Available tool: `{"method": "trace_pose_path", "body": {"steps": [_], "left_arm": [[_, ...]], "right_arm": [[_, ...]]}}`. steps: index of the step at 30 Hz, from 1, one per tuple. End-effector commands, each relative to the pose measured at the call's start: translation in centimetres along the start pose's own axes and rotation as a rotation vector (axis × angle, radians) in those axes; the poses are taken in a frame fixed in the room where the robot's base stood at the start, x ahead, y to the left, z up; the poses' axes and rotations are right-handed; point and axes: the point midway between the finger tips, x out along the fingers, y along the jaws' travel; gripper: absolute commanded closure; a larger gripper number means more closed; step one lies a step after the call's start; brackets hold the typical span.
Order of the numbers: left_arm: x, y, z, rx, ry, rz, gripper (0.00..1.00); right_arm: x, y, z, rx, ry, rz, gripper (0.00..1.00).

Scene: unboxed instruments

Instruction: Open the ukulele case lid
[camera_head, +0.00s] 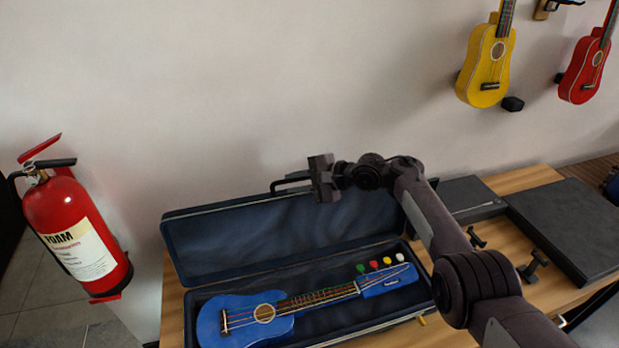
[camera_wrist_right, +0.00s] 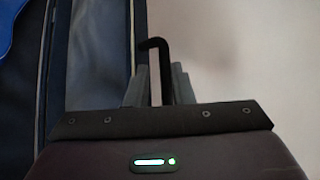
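The ukulele case stands open on the wooden table, its dark blue lid (camera_head: 245,238) raised and tilted back toward the wall. A blue ukulele (camera_head: 255,318) lies in the case base. A black handle (camera_head: 290,181) sticks up from the lid's top edge. My right gripper (camera_head: 322,178) is at that edge, just right of the handle. In the right wrist view, the handle (camera_wrist_right: 165,60) shows between the slightly parted fingers of my right gripper (camera_wrist_right: 160,85), with a gap visible. The lid (camera_wrist_right: 97,60) is to their left. My left gripper is not in view.
A red fire extinguisher (camera_head: 75,232) stands at the left. A yellow ukulele (camera_head: 487,65) and a red ukulele (camera_head: 588,68) hang on the wall. A dark flat case (camera_head: 570,225) lies on the table (camera_head: 530,178) at the right. The wall is close behind the lid.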

Motion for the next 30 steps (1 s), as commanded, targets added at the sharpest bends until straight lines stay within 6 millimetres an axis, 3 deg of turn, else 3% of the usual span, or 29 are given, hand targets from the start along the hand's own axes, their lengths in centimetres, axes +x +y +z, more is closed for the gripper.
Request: {"method": "trace_pose_path", "body": {"steps": [2, 13, 30], "left_arm": [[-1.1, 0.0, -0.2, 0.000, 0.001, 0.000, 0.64], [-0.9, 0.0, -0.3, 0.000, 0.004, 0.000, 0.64], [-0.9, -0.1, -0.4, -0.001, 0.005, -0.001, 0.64]], "right_arm": [[-1.3, -0.2, 0.1, 0.000, 0.004, 0.001, 0.79], [-5.7, 0.1, 0.0, -0.001, 0.001, 0.001, 0.79], [-6.2, 0.2, -0.1, -0.007, 0.006, 0.004, 0.79]]}}
